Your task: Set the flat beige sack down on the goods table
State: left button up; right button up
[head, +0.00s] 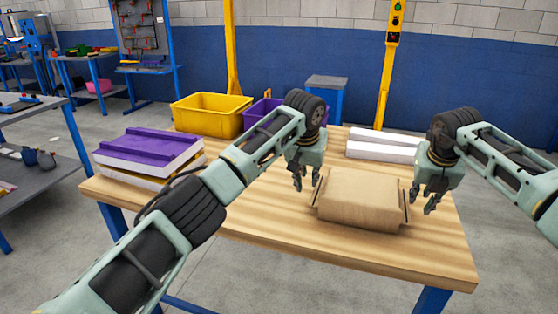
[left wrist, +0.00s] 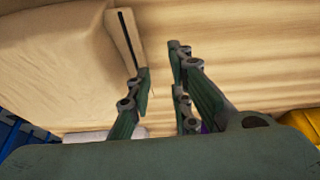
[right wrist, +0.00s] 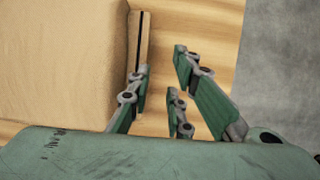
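The flat beige sack (head: 360,198) lies on the wooden goods table (head: 250,222), near its front right part. A narrow flap with a dark strip shows at each end of it. My left gripper (head: 307,183) is at the sack's left end, fingers apart and empty. In the left wrist view the flap (left wrist: 122,38) is beside one finger, not clearly between the fingers (left wrist: 160,65). My right gripper (head: 424,203) is at the right end, also with fingers apart. In the right wrist view the sack (right wrist: 60,60) and its flap lie left of the open fingers (right wrist: 162,68).
White-and-purple panels (head: 150,148) are stacked at the table's left. A yellow bin (head: 208,116) and a purple bin (head: 262,112) stand at the back. White blocks (head: 382,147) lie behind the sack. Bare table is in front of it.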

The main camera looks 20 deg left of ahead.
pick_arm(q)
jog(key=shift+r, duration=0.1)
pick_arm(e)
jog(key=shift+r, duration=0.1)
pick_arm(q)
jog(key=v, duration=1.1)
jog(key=shift+s+r, duration=0.2)
jog(key=shift+r, duration=0.1)
pick_arm(e)
jog(key=v, duration=1.1)
jog(key=shift+s+r, duration=0.2)
jog(key=shift+r, duration=0.15)
